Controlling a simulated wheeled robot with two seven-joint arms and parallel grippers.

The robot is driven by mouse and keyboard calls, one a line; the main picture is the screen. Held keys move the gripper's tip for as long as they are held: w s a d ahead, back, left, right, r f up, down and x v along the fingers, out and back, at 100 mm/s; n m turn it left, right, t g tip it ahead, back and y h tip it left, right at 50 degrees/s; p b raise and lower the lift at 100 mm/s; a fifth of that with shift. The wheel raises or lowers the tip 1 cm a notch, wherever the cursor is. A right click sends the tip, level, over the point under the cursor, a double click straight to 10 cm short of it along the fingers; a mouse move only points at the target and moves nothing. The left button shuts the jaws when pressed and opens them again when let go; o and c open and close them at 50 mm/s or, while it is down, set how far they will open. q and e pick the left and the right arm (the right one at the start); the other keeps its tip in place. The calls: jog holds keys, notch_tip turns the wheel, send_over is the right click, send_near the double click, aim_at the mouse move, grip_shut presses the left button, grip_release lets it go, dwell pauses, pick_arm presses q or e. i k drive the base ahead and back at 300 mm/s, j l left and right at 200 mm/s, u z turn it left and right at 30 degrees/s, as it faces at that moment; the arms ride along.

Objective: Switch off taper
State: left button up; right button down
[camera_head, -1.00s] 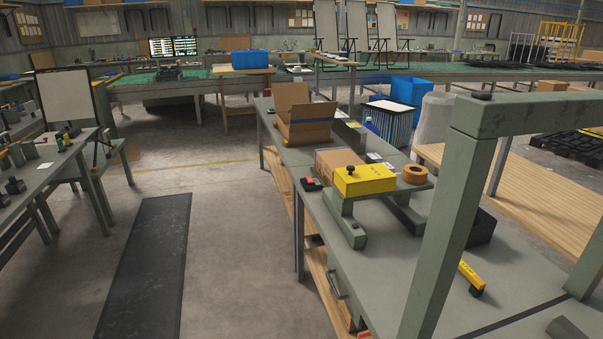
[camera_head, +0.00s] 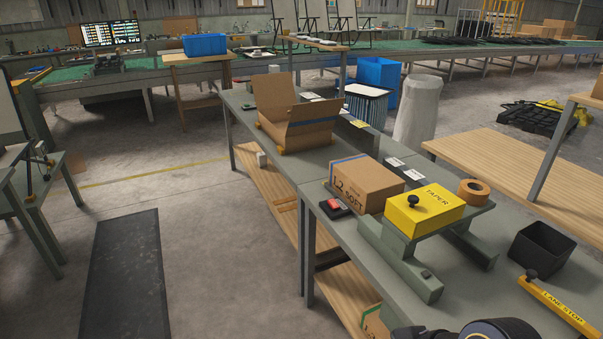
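The taper (camera_head: 436,212) is a yellow box lettered TAPER with a black knob (camera_head: 413,202) on its front part. It sits on a grey-green stand (camera_head: 400,262) on the workbench at right of centre. A small dark control box with a red button (camera_head: 333,205) lies at the bench's left edge, left of the taper. A closed cardboard box (camera_head: 366,181) with a blue stripe stands just behind the taper. Neither of my grippers is in view. Dark rounded parts, likely of my arm, show at the bottom edge.
A yellow LANE STOP bar (camera_head: 555,303) and a black bin (camera_head: 541,249) are on the bench to the right. A tape roll (camera_head: 473,190) lies behind the taper. An open carton (camera_head: 297,115) stands farther back. Floor left of the bench is clear, with a dark mat (camera_head: 125,275).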

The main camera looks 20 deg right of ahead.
aim_at(334, 205)
jog(key=i+l, duration=0.2)
jog(key=i, duration=0.2)
jog(key=i+l+u, duration=0.1)
jog(key=i, duration=0.25)
jog(key=i+l, duration=0.25)
jog(key=i, duration=0.15)
